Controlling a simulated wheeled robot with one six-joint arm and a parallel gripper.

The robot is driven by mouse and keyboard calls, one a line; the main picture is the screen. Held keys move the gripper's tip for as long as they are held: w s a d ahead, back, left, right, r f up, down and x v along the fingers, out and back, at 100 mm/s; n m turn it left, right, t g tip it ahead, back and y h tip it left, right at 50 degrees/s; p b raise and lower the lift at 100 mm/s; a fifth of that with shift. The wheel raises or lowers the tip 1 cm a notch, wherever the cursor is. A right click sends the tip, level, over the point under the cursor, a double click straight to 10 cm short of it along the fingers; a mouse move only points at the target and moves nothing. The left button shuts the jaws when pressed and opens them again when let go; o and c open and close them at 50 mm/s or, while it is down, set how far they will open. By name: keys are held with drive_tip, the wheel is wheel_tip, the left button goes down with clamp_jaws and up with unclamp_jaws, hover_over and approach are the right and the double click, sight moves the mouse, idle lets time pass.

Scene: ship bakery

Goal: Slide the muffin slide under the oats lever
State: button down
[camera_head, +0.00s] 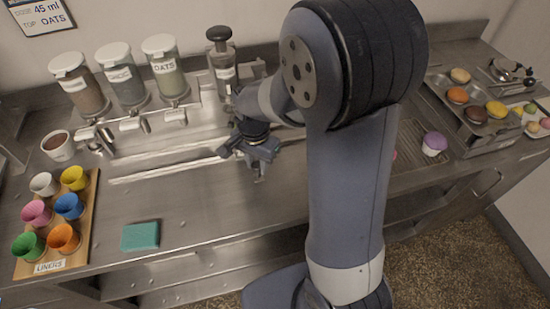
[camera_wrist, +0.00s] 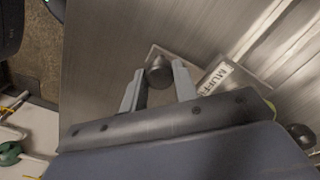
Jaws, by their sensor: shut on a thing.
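The oats dispenser (camera_head: 165,68) is the third labelled jar from the left at the back of the counter. Its small pale lever (camera_head: 175,117) sits under it. My gripper (camera_head: 256,163) is at the right end of the metal rails, right of and nearer than the oats lever. In the wrist view my gripper (camera_wrist: 158,78) is shut on the dark round knob (camera_wrist: 158,71) of the muffin slide. The slide's plate (camera_wrist: 252,88) with a partly visible "MUFF" label lies beside the fingers. In the head view my gripper and arm hide the slide.
Two more jars (camera_head: 75,82) (camera_head: 121,73) stand left of the oats, and a pump bottle (camera_head: 222,65) right of it. Rails (camera_head: 150,172) run left from my gripper. A liner board (camera_head: 86,210), teal sponge (camera_head: 140,236) and brown-filled cup (camera_head: 57,145) are at left; a muffin tray (camera_head: 455,117) is at right.

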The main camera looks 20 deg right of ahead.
drive_tip(key=a, duration=1.6)
drive_tip(key=shift+a, duration=0.2)
drive_tip(key=c, duration=1.1)
unclamp_jaws()
drive_tip(key=shift+d, duration=0.15)
